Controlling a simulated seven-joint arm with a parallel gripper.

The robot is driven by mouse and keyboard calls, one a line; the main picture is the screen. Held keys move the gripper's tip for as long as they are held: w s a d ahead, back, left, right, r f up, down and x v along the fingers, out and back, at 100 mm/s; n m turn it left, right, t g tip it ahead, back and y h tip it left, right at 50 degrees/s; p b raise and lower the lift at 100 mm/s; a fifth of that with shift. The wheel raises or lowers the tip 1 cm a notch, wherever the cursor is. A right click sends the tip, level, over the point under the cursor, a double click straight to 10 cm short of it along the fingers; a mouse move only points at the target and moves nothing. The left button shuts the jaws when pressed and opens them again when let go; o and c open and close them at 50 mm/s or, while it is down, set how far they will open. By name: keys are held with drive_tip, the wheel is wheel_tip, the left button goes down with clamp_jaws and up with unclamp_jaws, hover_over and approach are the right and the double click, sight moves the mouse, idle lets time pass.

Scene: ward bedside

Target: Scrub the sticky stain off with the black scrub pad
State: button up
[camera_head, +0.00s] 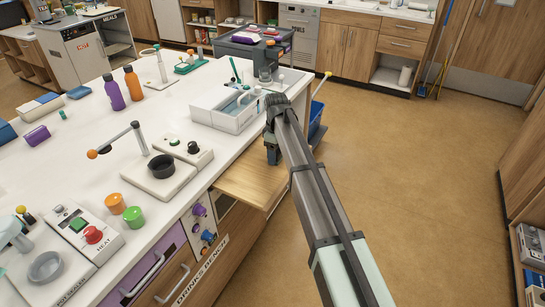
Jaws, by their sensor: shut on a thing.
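My gripper (272,156) is low over the far end of a pulled-out wooden board (238,182) at the side of the white bench. It is shut on a small dark thing, which I take to be the black scrub pad; my fingers and arm mostly hide it. I cannot tell whether the pad touches the board. I cannot make out the sticky stain; the near part of the board looks bare.
A black bowl (161,166) on a white base is nearer. A blue bin (317,125) stands behind my arm. The floor to the right is clear.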

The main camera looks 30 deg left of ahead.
sight(269, 168)
drive_tip(key=w, duration=0.2)
drive_tip(key=shift+w, duration=0.35)
drive_tip(key=shift+s, duration=3.85)
drive_tip(key=shift+s+r, duration=0.1)
wheel_tip(269, 168, up, 8)
